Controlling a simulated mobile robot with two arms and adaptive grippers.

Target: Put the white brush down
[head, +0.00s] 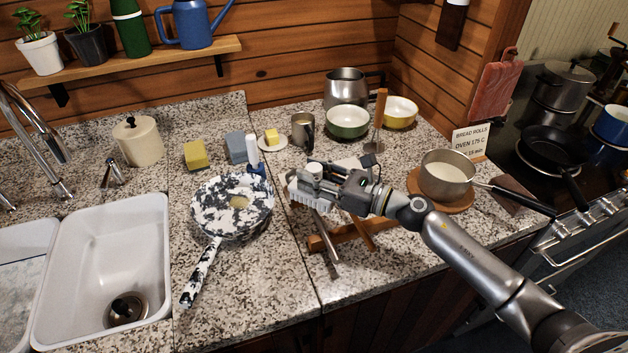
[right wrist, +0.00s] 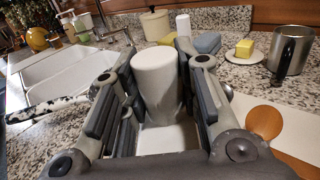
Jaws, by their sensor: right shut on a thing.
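The white brush (head: 306,199) is in my right gripper (head: 318,182), over the counter just right of the speckled pan. In the head view its pale bristles show below the fingers and part of its knob shows above them. In the right wrist view the brush's thick rounded white knob (right wrist: 158,90) stands between the two fingers of the right gripper (right wrist: 155,110), with its white base below. I cannot tell whether the bristles touch the counter. My left gripper is not in view.
A black-and-white speckled pan (head: 233,205) lies left of the brush. A wooden stand (head: 345,236) is below my right wrist. A blue-and-white bottle (head: 254,155) and a butter dish (head: 272,145) stand behind. A saucepan (head: 447,172) is to the right.

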